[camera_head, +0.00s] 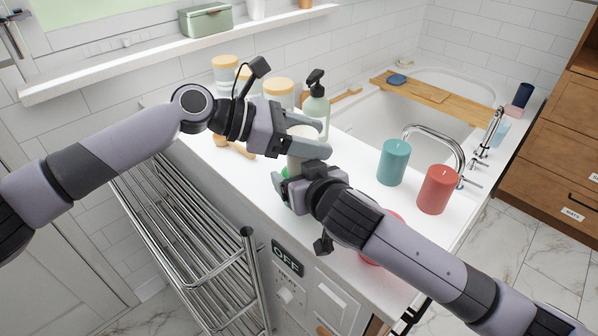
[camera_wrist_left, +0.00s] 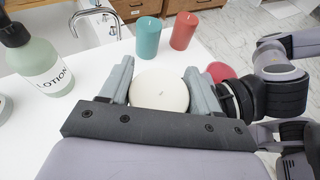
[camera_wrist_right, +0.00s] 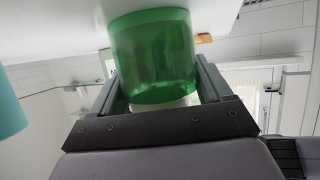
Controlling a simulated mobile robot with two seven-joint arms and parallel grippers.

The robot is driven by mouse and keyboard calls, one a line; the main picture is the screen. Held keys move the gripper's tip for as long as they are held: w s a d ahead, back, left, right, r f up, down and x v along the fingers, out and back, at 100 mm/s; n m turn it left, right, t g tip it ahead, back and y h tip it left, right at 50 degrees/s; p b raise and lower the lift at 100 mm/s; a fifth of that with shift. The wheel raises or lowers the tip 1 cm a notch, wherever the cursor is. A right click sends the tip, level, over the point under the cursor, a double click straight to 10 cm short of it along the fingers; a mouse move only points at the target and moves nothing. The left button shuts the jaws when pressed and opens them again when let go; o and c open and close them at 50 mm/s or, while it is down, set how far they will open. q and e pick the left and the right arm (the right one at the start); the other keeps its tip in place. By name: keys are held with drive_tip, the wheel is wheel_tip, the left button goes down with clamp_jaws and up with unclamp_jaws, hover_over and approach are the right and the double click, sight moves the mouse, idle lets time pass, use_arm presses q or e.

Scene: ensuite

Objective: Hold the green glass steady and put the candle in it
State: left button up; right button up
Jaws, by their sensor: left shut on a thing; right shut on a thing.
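The white candle (camera_wrist_left: 160,92) is between the fingers of my left gripper (camera_wrist_left: 160,85), which is shut on it; it also shows in the head view (camera_head: 300,142). The green glass (camera_wrist_right: 153,55) is between the fingers of my right gripper (camera_wrist_right: 165,85), which is shut on it. The right wrist view is upside down, with the counter above the glass. In the head view my left gripper (camera_head: 303,135) is just above my right gripper (camera_head: 300,180), which mostly hides the glass. The candle is over the glass mouth; I cannot tell whether its lower end is inside.
A teal candle (camera_head: 393,163) and a red candle (camera_head: 437,190) stand to the right on the white counter (camera_head: 350,205). Another red thing (camera_head: 396,217) is partly behind my right arm. A lotion bottle (camera_head: 316,106) and jars (camera_head: 279,93) stand behind my left gripper.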

use_arm(q)
drive_tip(key=shift+s+a+f, duration=0.1)
drive_tip(key=shift+a+f, duration=0.05)
drive_tip(key=shift+f, duration=0.75)
use_arm(e)
drive_tip(key=shift+a+r, duration=0.1)
drive_tip(key=shift+r, duration=0.25)
use_arm(q)
drive_tip(key=o, duration=1.2)
use_arm(e)
drive_tip(key=shift+r, duration=0.1)
use_arm(q)
drive_tip(key=shift+o, duration=0.2)
use_arm(e)
drive_tip(key=shift+w+r, duration=0.1)
use_arm(q)
drive_tip(key=shift+s, duration=0.1)
use_arm(e)
drive_tip(key=shift+f, duration=0.3)
use_arm(q)
drive_tip(key=w+r+v, duration=0.1)
drive_tip(key=v, duration=1.1)
drive_tip(key=shift+r, duration=0.35)
drive_tip(key=shift+s, duration=0.1)
use_arm(e)
drive_tip(key=o, duration=1)
